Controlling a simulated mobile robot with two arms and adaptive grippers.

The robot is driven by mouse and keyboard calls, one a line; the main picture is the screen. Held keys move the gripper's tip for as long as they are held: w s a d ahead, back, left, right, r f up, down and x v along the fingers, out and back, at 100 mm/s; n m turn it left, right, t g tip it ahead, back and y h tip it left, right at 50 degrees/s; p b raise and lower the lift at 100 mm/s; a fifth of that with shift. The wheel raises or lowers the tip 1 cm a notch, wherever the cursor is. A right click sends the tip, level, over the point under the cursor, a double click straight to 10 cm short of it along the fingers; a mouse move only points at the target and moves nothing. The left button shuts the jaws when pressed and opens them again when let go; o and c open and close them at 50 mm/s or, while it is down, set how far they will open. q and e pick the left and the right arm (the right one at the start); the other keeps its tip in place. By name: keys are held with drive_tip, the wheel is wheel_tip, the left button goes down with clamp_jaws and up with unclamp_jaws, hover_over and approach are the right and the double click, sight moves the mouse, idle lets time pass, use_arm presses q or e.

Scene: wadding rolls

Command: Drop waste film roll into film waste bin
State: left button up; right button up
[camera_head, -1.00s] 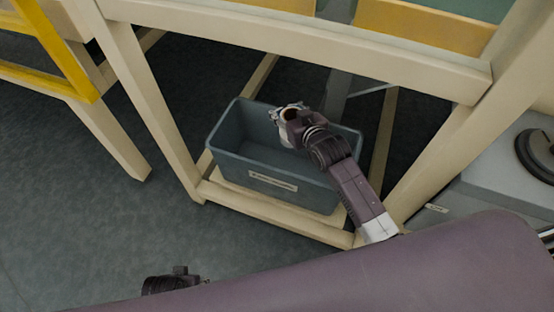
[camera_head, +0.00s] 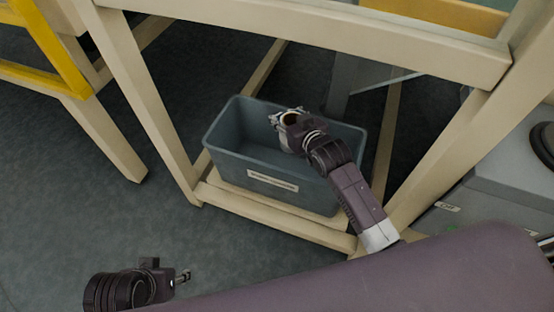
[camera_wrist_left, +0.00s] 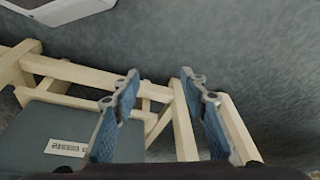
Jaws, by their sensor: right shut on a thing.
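The film waste bin (camera_head: 232,165) is an open grey-blue box with a white label on its front, standing low inside a cream frame. Its labelled side also shows in the left wrist view (camera_wrist_left: 30,135). My right gripper (camera_head: 280,119) is over the bin's opening and shut on the waste film roll (camera_head: 290,118), a small pale ring with a brown core, mostly hidden by the fingers. My left gripper (camera_head: 184,276) is at the bottom left, away from the bin. In the left wrist view its two blue-padded fingers (camera_wrist_left: 160,95) are apart with nothing between them.
The cream frame (camera_head: 330,32) has a beam above the bin and posts on both sides. A grey cabinet (camera_head: 490,205) stands at the right, and a yellow frame (camera_head: 62,60) at the upper left. The dark floor (camera_head: 90,210) left of the bin is clear.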

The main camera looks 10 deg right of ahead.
use_arm(q)
drive_tip(key=shift+v, duration=1)
use_arm(e)
drive_tip(key=shift+f, duration=0.2)
drive_tip(key=o, duration=1.8)
drive_tip(key=shift+c, duration=0.2)
drive_tip(key=shift+f, duration=0.1)
drive_tip(key=shift+s, duration=0.2)
drive_tip(key=v, duration=1.1)
drive_tip(key=shift+s+r, duration=0.2)
drive_tip(key=shift+s, duration=0.05)
